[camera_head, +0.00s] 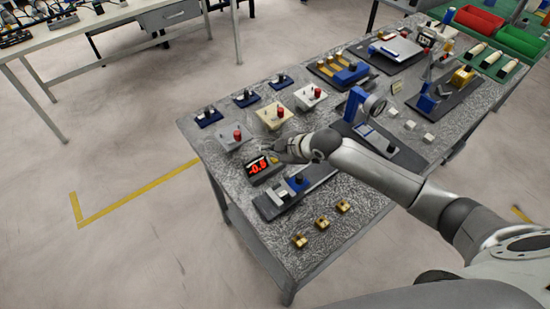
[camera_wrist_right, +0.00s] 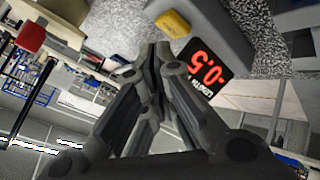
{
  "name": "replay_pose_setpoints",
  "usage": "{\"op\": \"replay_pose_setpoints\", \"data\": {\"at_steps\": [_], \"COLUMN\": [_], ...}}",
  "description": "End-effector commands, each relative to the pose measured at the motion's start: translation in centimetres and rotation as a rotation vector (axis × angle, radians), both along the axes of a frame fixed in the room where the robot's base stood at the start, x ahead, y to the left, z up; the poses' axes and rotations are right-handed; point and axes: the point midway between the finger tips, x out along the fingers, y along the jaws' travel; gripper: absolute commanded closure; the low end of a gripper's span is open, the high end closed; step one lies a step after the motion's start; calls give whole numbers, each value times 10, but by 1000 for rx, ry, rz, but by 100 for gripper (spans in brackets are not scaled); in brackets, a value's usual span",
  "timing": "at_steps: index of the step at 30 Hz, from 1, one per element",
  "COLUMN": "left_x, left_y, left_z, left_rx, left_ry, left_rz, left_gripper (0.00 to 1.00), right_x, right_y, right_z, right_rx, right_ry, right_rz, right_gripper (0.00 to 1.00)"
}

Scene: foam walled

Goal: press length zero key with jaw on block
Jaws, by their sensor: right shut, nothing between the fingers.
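A grey length readout (camera_head: 262,170) with lit red digits stands on the speckled bench, left of my right arm. In the right wrist view its dark screen (camera_wrist_right: 205,72) reads about -0.5, with the word LENGTH. A yellow key (camera_wrist_right: 172,23) sits on its housing beside the screen. My right gripper (camera_head: 272,151) is shut and empty at the readout's far edge; its fingertips (camera_wrist_right: 158,52) show close to the yellow key, and contact cannot be told. A dark slide fixture (camera_head: 272,206) with blue and silver parts lies just in front; whether its jaw touches a block is unclear.
Boxes with red knobs, one of them cream (camera_head: 273,116), stand just behind the gripper. Several brass blocks (camera_head: 321,222) lie along the bench's near edge. A fixture with a round dial (camera_head: 374,108) stands to the right, beyond my forearm. Open floor lies left of the bench.

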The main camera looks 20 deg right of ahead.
Motion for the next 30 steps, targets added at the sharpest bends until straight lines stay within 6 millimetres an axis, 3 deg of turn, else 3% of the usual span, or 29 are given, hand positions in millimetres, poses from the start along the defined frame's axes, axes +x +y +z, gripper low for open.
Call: {"op": "replay_pose_setpoints", "data": {"at_steps": [30], "left_x": [1], "left_y": [0], "left_z": [-2], "left_rx": [0], "left_ry": [-1], "left_rz": [-1], "left_gripper": [68], "right_x": [0], "right_y": [0], "right_z": [-9], "right_rx": [-1], "right_ry": [1], "right_rz": [0], "right_gripper": [100]}}
